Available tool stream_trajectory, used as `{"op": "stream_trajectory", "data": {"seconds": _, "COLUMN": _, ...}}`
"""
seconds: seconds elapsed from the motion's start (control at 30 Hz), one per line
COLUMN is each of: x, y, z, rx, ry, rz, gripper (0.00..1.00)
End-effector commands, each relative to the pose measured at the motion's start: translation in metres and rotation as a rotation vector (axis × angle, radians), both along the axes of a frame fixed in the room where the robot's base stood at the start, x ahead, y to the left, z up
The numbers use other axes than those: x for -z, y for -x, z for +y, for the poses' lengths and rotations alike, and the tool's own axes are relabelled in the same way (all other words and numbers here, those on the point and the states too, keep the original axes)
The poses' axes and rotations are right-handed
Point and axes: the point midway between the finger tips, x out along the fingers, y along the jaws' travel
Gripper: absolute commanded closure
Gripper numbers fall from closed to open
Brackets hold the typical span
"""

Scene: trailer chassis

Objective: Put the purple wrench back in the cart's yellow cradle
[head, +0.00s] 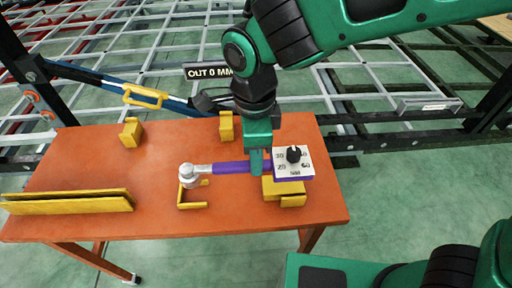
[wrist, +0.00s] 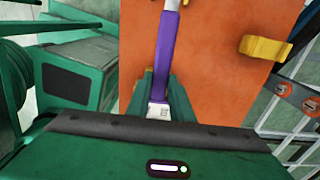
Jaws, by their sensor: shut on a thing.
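The purple wrench (head: 230,168) lies nearly level across the front of the orange cart, with its silver head at the left and a white dial box at the right. My gripper (head: 258,168) is shut on its handle beside the dial box. The yellow cradle shows as a left bracket (head: 192,205) under the silver head and a right bracket (head: 292,200) under the dial box. I cannot tell whether the wrench touches them. In the wrist view the purple handle (wrist: 167,45) runs up from between my gripper's fingers (wrist: 162,88); the brackets beneath are not visible there.
The orange cart top (head: 90,165) carries two yellow blocks at the back (head: 131,133) (head: 226,126) and a long yellow rail (head: 65,202) at the left. Behind stands the trailer frame (head: 400,140) with an "OUT 0 MM" sign (head: 207,72). The middle left of the top is clear.

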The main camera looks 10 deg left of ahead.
Motion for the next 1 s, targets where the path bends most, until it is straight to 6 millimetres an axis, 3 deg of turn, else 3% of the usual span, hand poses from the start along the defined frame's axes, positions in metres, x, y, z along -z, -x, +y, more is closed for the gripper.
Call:
{"op": "stream_trajectory", "data": {"seconds": 0.6, "x": 0.049, "y": 0.0, "z": 0.0, "rx": 0.0, "ry": 0.001, "rz": 0.001, "gripper": 1.0}}
{"op": "stream_trajectory", "data": {"seconds": 1.0, "x": 0.066, "y": 0.0, "z": 0.001, "rx": -0.001, "ry": -0.001, "rz": -0.001, "gripper": 1.0}}
